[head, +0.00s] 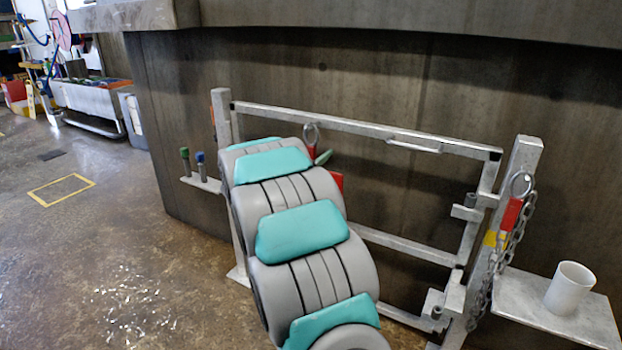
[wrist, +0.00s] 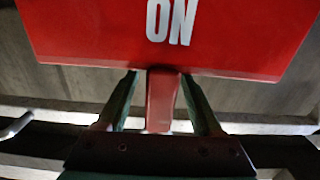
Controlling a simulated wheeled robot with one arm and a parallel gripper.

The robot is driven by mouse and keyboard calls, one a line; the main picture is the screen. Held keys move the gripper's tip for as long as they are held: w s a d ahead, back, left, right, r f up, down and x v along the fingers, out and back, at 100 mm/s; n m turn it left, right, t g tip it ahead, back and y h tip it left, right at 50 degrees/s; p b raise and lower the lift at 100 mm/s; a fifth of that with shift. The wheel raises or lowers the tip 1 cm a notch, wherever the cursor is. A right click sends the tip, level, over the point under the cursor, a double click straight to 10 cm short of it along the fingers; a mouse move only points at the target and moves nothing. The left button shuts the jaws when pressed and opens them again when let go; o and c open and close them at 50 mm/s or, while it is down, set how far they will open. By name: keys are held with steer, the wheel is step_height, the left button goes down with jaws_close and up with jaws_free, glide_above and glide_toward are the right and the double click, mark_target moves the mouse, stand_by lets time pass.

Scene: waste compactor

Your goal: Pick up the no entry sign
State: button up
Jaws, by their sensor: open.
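The sign is a red panel (wrist: 100,30) with white letters reading "ON" in the wrist view. It fills the top of that view and is cut off by its upper edge. A narrow red tab (wrist: 161,102) extends from its lower edge. My gripper (wrist: 159,77) is open, with one green finger on each side of the tab. Gaps show between the fingers and the tab. A small red patch (head: 337,181) shows beside my arm, probably part of the sign.
A metal gate frame (head: 360,126) stands before a concrete wall (head: 400,75). A chain (head: 517,238) and a red tag (head: 511,214) hang on the right post. A white cup (head: 570,288) stands on a side shelf (head: 530,303). Open floor (head: 110,240) lies to the left.

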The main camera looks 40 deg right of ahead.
steer(key=shift+c, duration=0.3)
jaws_close()
stand_by(1.1)
